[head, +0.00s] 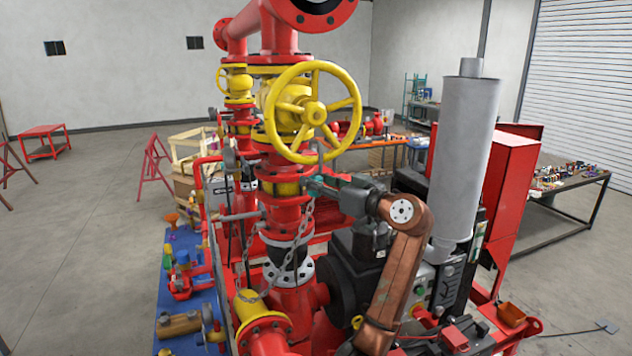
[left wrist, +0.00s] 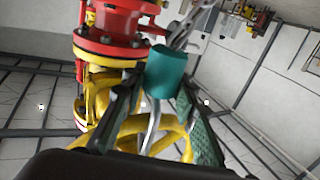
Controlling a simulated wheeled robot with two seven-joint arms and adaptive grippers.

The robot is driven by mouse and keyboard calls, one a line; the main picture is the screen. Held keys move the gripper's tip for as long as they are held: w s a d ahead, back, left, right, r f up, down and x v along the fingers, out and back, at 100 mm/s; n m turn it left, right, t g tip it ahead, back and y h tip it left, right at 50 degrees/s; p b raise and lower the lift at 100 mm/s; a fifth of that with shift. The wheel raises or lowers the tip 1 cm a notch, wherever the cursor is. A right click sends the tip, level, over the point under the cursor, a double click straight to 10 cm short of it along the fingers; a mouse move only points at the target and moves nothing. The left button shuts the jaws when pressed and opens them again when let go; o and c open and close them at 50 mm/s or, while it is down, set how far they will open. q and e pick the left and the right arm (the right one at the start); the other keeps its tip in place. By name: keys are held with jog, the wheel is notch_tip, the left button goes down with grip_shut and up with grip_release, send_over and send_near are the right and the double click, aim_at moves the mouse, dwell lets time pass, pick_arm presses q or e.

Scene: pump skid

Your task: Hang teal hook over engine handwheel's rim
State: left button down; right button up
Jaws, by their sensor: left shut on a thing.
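The yellow engine handwheel (head: 356,90) stands upright at the centre of the head view, on the red pipework. My left gripper (head: 318,184) is just below its lower rim. It is shut on the teal hook (left wrist: 165,73), around its teal sleeve. The hook's grey metal end (left wrist: 151,132) points toward the yellow handwheel (left wrist: 180,135) in the left wrist view. In the head view the metal overlaps the lower rim; I cannot tell whether it touches or passes over it. A chain (head: 300,230) hangs down from the hook. My right gripper is not in view.
Red flanged pipes (head: 290,295) stand below and behind the handwheel. A grey exhaust cylinder (head: 465,150) rises right of my arm. A blue bench (head: 180,330) with fittings is at left. There is open floor (head: 90,250) further left.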

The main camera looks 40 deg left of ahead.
pick_arm(q)
jog(key=shift+f, duration=0.1)
jog(key=shift+f+b, duration=1)
jog(key=shift+f, duration=0.2)
jog(key=c, duration=1.5)
grip_release()
jog(key=shift+o, duration=0.2)
jog(key=d, duration=1.2)
jog(key=shift+s, duration=0.35)
